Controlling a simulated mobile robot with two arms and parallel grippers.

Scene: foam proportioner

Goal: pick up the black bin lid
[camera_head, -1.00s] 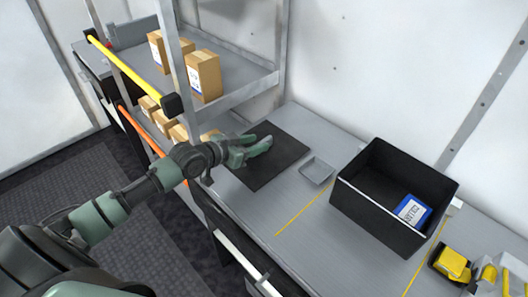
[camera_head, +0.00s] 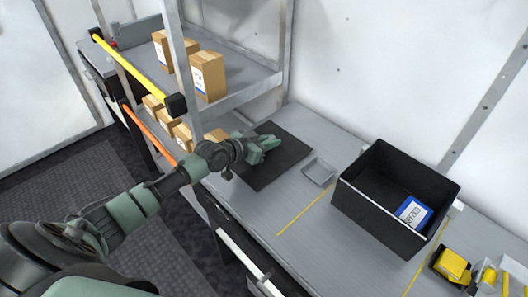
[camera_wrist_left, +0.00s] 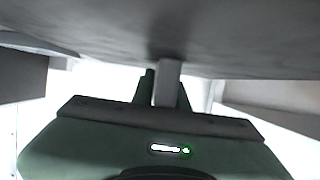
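The black bin lid (camera_head: 291,161) looks like a flat dark square lying on the grey workbench, left of the small tray. My left gripper (camera_head: 263,148) is low over its middle and hides part of it. In the left wrist view, the two dark fingers (camera_wrist_left: 166,86) stand close on both sides of a grey upright block (camera_wrist_left: 168,76), apparently the lid's handle. A broad dark grey surface (camera_wrist_left: 230,45) fills the top of that view. The lid appears flat on the bench. My right gripper is not in view.
An open black bin (camera_head: 378,210) with a blue-and-white box (camera_head: 412,212) stands to the right. A small grey tray (camera_head: 319,172) lies between lid and bin. A shelf rack with cartons (camera_head: 208,77) and a post (camera_head: 181,70) stands left. Yellow items (camera_head: 453,265) are at far right.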

